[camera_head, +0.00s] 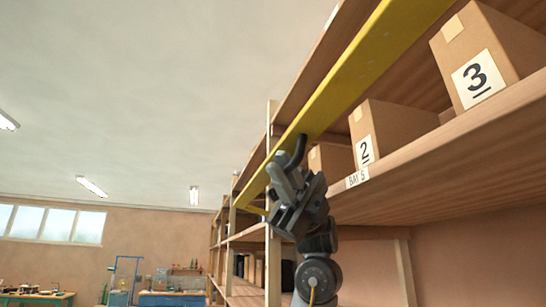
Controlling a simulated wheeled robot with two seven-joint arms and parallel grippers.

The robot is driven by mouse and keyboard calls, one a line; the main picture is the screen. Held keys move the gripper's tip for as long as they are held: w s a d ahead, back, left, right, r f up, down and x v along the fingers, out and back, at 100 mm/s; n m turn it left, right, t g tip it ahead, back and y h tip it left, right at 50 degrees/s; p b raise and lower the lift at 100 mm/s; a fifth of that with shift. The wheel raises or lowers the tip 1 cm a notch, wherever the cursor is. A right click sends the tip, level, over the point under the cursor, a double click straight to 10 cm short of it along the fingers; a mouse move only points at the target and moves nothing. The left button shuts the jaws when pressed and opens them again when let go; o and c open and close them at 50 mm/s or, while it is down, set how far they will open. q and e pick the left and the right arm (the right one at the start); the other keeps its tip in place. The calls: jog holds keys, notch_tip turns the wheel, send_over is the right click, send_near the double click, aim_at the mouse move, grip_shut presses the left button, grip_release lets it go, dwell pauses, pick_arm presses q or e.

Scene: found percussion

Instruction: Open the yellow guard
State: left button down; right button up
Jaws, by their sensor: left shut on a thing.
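The yellow guard (340,88) is a long bar running along the front of the upper shelf, from the top right down toward the left. A dark curved handle (299,151) sits on its lower side. My left gripper (283,174) reaches up from below and is shut on the handle, close under the guard. The gripper hides part of the handle and of the guard's lower edge. My right gripper is not in view.
Cardboard boxes marked 3 (477,79) and 2 (365,150) stand on the wooden shelf (440,150) behind the guard. A "BAY 5" label (357,178) is on the shelf edge. Workbenches (172,299) stand far off at the lower left. The space left of the guard looks clear.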

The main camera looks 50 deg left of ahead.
pick_arm(q)
jog(key=f, duration=0.1)
jog(key=f+b, duration=0.1)
jog(key=shift+w+d+f+b, duration=0.15)
jog(key=shift+w+f+b, duration=0.15)
jog(key=shift+w+f, duration=0.05)
jog(key=shift+f, duration=0.1)
dwell(0.3)
jog(key=c, duration=1.8)
grip_release()
jog(key=shift+o, duration=0.2)
